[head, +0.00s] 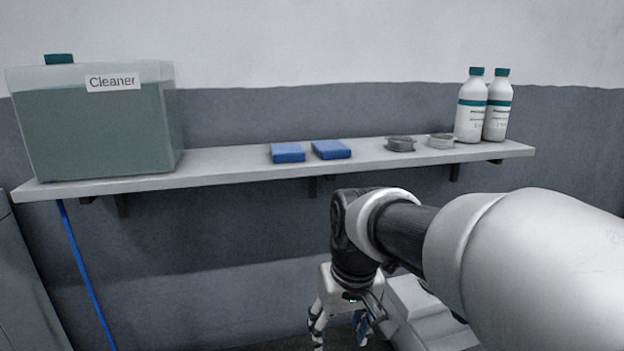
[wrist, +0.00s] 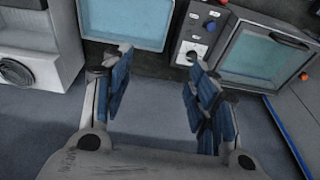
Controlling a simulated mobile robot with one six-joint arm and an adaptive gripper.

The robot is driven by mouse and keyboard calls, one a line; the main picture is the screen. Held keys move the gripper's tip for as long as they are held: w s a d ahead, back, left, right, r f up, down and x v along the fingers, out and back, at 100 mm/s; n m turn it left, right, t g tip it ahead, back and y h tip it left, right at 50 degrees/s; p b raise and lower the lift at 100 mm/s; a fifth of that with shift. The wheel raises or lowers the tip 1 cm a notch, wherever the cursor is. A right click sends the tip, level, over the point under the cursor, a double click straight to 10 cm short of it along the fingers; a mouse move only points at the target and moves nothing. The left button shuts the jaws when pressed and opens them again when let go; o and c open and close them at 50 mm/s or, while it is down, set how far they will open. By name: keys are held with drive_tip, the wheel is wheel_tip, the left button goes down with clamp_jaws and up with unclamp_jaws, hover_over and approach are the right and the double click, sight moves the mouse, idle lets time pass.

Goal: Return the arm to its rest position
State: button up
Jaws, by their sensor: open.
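My arm reaches in from the right of the head view, below the shelf, with its wrist bent downward. My gripper (head: 338,330) hangs at the bottom of that view, its lower end close to the picture's edge. In the wrist view my gripper (wrist: 155,95) shows two blue-padded fingers set wide apart. It is open, with nothing between the fingers but grey floor.
A shelf (head: 230,168) holds a Cleaner tank (head: 95,125), two blue blocks (head: 288,152) (head: 331,149), two small grey items and two white bottles (head: 471,108) (head: 497,106). The wrist view shows a control panel (wrist: 197,38) between two framed windows (wrist: 125,22) (wrist: 262,58).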

drive_tip(key=s+d+m+t, duration=0.1)
drive_tip(key=s+d, duration=0.3)
drive_tip(key=s, duration=0.6)
drive_tip(key=s+d+m+t, duration=0.1)
drive_tip(key=s+d, duration=0.4)
drive_tip(key=s, duration=0.5)
drive_tip(key=shift+d+f+m+h, duration=0.25)
drive_tip(key=shift+f+m+h, duration=0.05)
drive_tip(key=shift+f+h, duration=0.1)
drive_tip(key=shift+w, duration=0.1)
